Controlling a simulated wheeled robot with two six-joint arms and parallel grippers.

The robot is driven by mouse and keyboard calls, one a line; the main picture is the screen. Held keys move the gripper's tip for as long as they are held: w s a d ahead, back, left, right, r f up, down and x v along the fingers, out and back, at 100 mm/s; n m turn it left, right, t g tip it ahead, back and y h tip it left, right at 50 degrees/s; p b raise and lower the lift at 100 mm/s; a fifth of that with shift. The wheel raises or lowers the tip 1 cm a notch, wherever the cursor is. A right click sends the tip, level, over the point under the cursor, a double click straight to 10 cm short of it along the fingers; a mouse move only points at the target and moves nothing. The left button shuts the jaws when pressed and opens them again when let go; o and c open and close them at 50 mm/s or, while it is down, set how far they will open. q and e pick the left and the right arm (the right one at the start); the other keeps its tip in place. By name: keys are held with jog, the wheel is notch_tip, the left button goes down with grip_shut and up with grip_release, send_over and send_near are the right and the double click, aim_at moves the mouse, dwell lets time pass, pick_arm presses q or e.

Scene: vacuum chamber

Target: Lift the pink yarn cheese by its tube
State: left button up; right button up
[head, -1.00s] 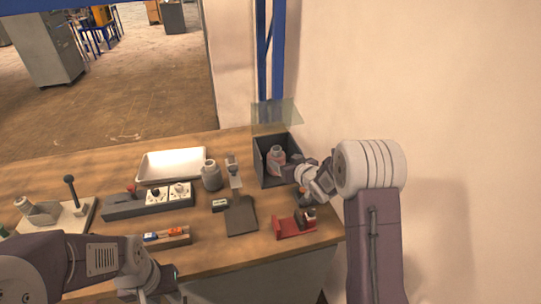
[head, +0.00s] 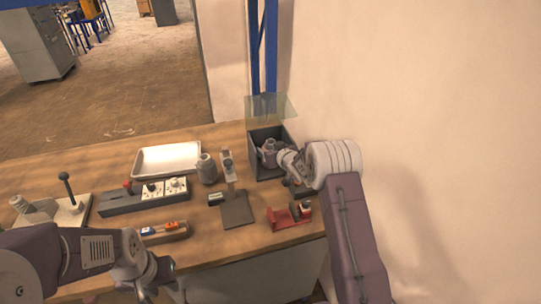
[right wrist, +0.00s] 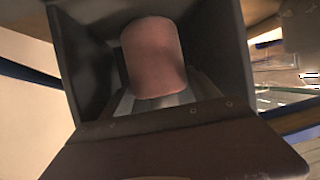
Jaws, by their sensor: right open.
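The pink yarn cheese (right wrist: 155,57) shows in the right wrist view as a dull pink cylinder inside the dark grey open box (head: 263,172). Its tube cannot be made out. In the head view my right gripper (head: 269,151) reaches into the box from the right and hides most of the cheese. The right gripper is open, with grey parts on both sides of the cheese's lower end; whether they touch it I cannot tell. My left gripper (head: 152,286) is low over the table's front edge, well away from the box; its fingers are not clear.
A clear lid (head: 271,108) stands raised behind the box. The wall is close on the right. Left of the box are a stand with a dark plate (head: 237,209), a grey jar (head: 206,170), a white tray (head: 168,159) and a socket strip (head: 146,196). A red holder (head: 288,217) stands in front.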

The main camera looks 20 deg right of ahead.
jog(key=shift+s+r, duration=0.1)
jog(key=shift+s, duration=0.05)
jog(key=shift+c, duration=1.2)
jog(key=c, duration=0.9)
jog(key=shift+r, duration=0.1)
jog(key=shift+s+r, duration=0.1)
jog(key=shift+r, duration=0.15)
notch_tip(320, 180, up, 6)
jog(key=s+b, duration=0.2)
jog(key=s, duration=1.7)
jog(key=shift+s+d+r+b, duration=0.15)
jog(key=shift+s+d+b, duration=0.2)
jog(key=shift+s+b, duration=0.05)
